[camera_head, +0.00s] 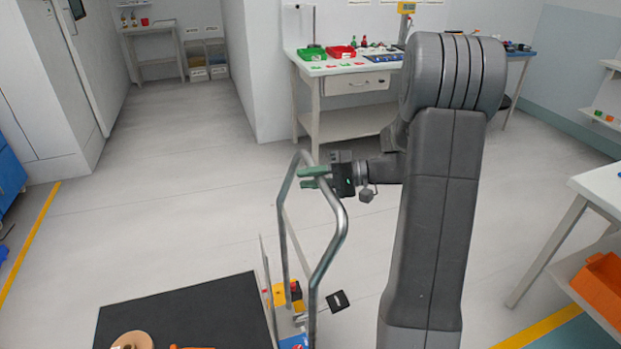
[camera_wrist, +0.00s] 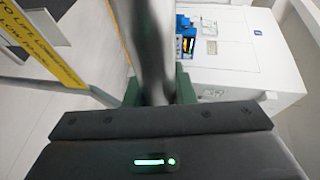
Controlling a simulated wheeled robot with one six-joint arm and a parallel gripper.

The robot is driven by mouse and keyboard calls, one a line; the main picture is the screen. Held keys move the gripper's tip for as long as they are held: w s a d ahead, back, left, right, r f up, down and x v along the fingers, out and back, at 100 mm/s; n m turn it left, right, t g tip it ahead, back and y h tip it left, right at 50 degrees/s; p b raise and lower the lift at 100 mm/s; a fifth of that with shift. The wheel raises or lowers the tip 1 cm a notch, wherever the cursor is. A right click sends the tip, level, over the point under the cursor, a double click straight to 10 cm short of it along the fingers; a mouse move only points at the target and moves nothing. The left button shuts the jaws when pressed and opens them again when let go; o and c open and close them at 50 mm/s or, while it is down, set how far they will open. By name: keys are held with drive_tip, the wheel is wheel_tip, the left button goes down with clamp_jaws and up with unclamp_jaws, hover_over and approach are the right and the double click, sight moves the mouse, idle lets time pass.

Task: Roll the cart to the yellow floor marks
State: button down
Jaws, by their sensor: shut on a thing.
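The cart has a tall grey tube handle (camera_head: 329,262), and its lower end has yellow, red and blue parts. A black flat deck (camera_head: 225,302) to the left of the handle appears to be the cart's. It bears a tan round piece (camera_head: 132,341) and an orange piece, both cut by the frame. My gripper (camera_head: 312,177), with green fingers, is shut on the upper handle bar. In the wrist view the handle tube (camera_wrist: 150,50) runs between the fingers. Yellow floor lines show at far left (camera_head: 30,243) and lower right (camera_head: 535,331); whether these are the marks is unclear.
A white workbench (camera_head: 330,70) with green and red trays stands at the back. A white table (camera_head: 600,185) with an orange bin (camera_head: 605,285) is at right. A blue unit (camera_head: 8,178) stands at the left edge. Floor between is clear.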

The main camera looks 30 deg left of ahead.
drive_tip(key=shift+s+a, duration=0.1)
drive_tip(key=s+a+b, duration=0.2)
drive_tip(key=s+a, duration=1.3)
drive_tip(key=s, duration=0.3)
drive_tip(key=s+a+b, duration=0.2)
drive_tip(key=s+a, duration=1.3)
drive_tip(key=s, duration=0.4)
drive_tip(key=s+a+b, duration=0.3)
drive_tip(key=s+a, duration=1.1)
drive_tip(key=s, duration=0.5)
drive_tip(key=shift+a, duration=0.4)
drive_tip(key=shift+w, duration=0.1)
drive_tip(key=c, duration=1.2)
unclamp_jaws()
drive_tip(key=shift+c, duration=0.2)
drive_tip(key=shift+d, duration=0.15)
drive_tip(key=b+v, duration=0.4)
drive_tip(key=v, duration=0.9)
drive_tip(key=shift+w+d+r+b, duration=0.2)
drive_tip(key=shift+b, duration=0.15)
drive_tip(key=shift+a, duration=0.1)
